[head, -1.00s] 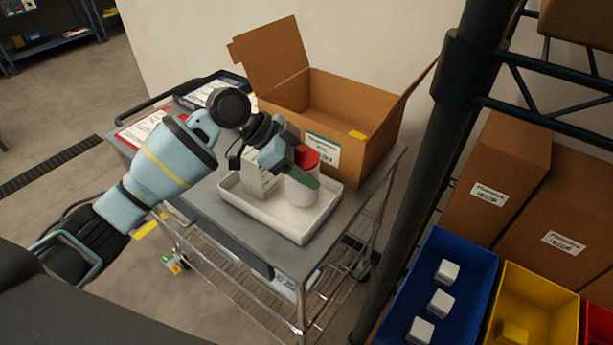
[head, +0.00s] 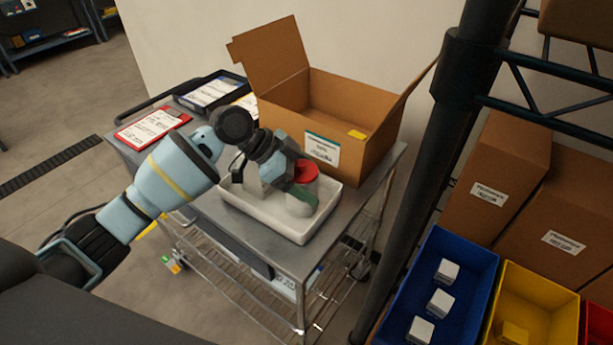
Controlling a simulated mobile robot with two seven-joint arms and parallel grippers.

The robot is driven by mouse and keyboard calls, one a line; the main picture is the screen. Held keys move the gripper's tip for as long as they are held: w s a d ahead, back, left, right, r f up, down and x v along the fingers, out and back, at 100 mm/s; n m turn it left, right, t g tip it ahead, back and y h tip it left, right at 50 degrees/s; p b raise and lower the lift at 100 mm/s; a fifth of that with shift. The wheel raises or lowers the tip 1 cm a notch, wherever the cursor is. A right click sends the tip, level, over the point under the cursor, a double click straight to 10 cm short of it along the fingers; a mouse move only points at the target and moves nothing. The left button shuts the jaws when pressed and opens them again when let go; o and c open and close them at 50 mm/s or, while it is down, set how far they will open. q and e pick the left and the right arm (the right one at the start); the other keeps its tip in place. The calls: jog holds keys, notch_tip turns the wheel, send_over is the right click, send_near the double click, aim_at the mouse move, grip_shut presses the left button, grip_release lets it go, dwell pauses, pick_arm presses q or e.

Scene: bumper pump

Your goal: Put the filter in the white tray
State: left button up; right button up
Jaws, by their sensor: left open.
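A pale container with a dark top (head: 250,178) stands in the tray's left part, partly behind my gripper. My right gripper is not in view.
An open cardboard box (head: 375,140) stands behind the tray. A red clipboard (head: 150,130) and a dark tray with papers (head: 212,91) lie at the cart's back left. A dark rack post (head: 430,140) and a blue bin (head: 468,270) are on the right.

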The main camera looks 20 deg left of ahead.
pick_arm(q)
jog(key=v, duration=1.2)
jog(key=shift+b, duration=0.3)
